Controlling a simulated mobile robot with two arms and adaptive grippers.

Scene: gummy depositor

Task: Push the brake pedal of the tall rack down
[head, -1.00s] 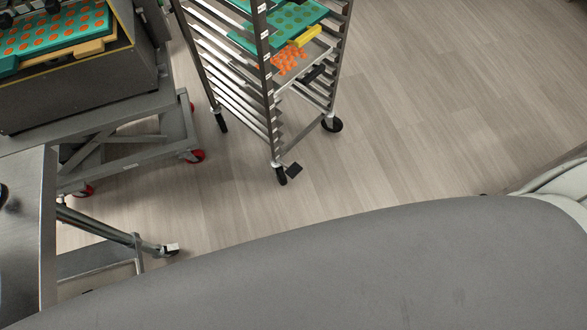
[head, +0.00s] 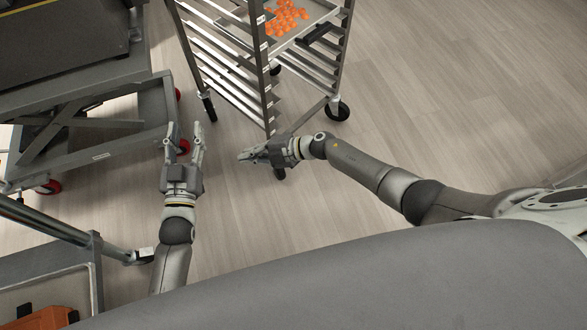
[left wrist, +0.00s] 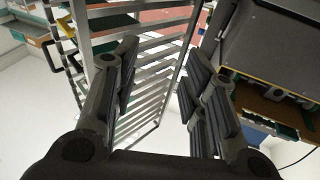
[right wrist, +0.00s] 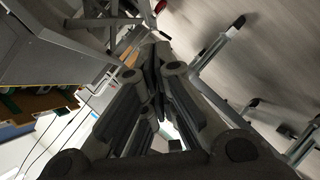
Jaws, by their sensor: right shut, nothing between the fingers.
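The tall rack (head: 264,82) is a steel frame with slide rails at the top middle of the head view. The rails also show in the left wrist view (left wrist: 151,84). My right gripper (head: 242,156) is shut and empty. It lies across the foot of the rack's near post, above the near caster (head: 279,173), which shows only in part. The brake pedal by that caster is hidden behind my right gripper and wrist. Whether they touch I cannot tell. My left gripper (head: 185,128) is open and empty, to the left of the rack.
A tray with orange gummies (head: 286,20) sits in the rack. A grey machine frame (head: 100,115) with red casters (head: 182,146) stands left, near my left gripper. A steel table (head: 55,290) is at lower left. The floor right of the rack is clear.

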